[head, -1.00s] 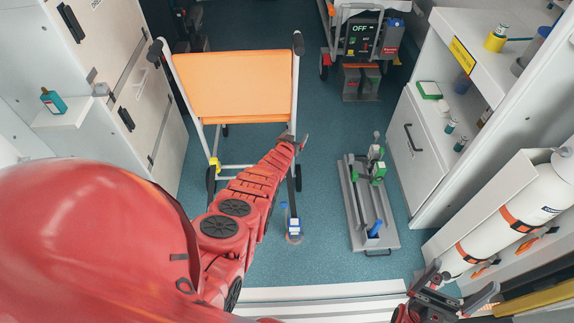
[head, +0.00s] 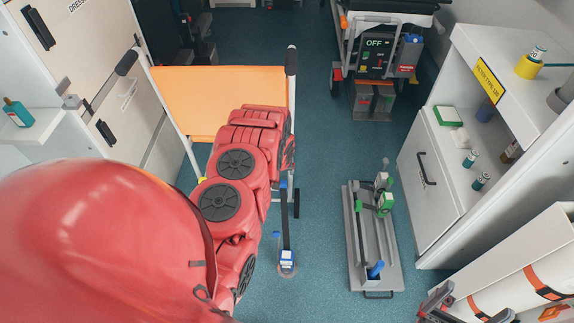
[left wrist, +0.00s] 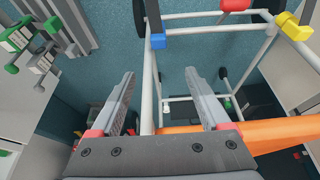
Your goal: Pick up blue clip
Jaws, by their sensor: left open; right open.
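The blue clip (left wrist: 158,41) sits on a white tube of the folding chair frame (left wrist: 205,97), near a corner with a crossbar, in the left wrist view. A small patch of blue (head: 284,183) shows by the chair's right leg in the head view, mostly behind my left arm. My left gripper (left wrist: 161,74) is open and empty. Its fingers point toward the frame, and the clip appears beyond and between the fingertips. In the head view the left gripper is hidden by its arm. My right gripper (head: 458,308) is open at the bottom edge, partly cut off.
A yellow clip (left wrist: 295,26) and a red clip (left wrist: 234,5) sit on the same frame. The chair's orange panel (head: 200,95) is close. A grey tray with tools (head: 390,276) and a blue-and-white floor piece (head: 287,260) stand right of the chair. Floor between them is clear.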

